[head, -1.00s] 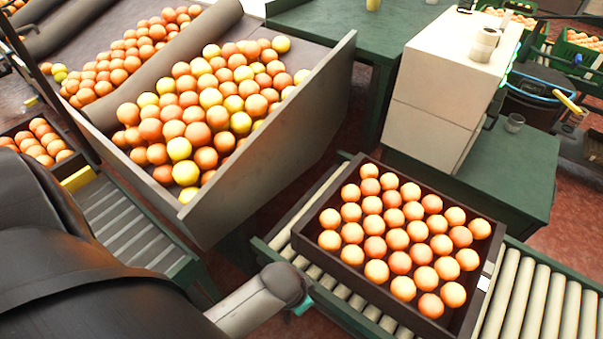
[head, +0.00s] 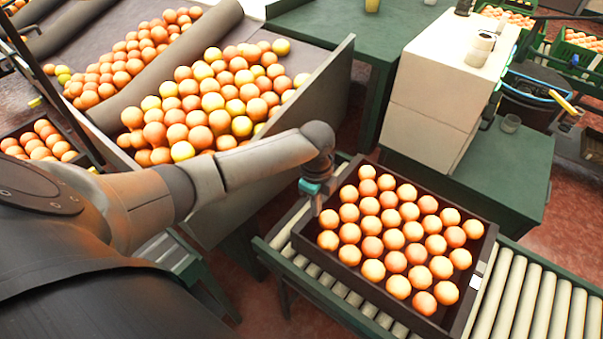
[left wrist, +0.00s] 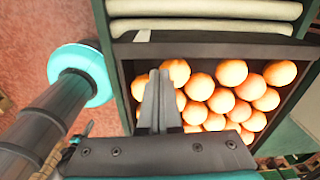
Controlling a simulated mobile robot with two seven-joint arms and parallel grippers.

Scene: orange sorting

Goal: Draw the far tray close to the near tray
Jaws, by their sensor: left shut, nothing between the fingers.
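A dark tray (head: 466,318) filled with oranges sits on the roller conveyor in the head view. It also shows in the left wrist view, with its dark wall (left wrist: 215,48) below pale rollers. My left gripper (head: 316,207) is at the tray's left side, near its upper left corner. In the left wrist view the fingers of my left gripper (left wrist: 159,78) are together with nothing between them, and overlap the oranges. Whether they touch the tray is unclear. Another dark tray (head: 68,165) with oranges stands at the far left. My right gripper is not in view.
The roller conveyor (head: 530,305) has bare rollers right of the tray. A large sloped bin (head: 330,85) of oranges stands at the upper left. A beige machine (head: 435,100) on a green table stands behind the tray. Green crates (head: 578,52) are at the upper right.

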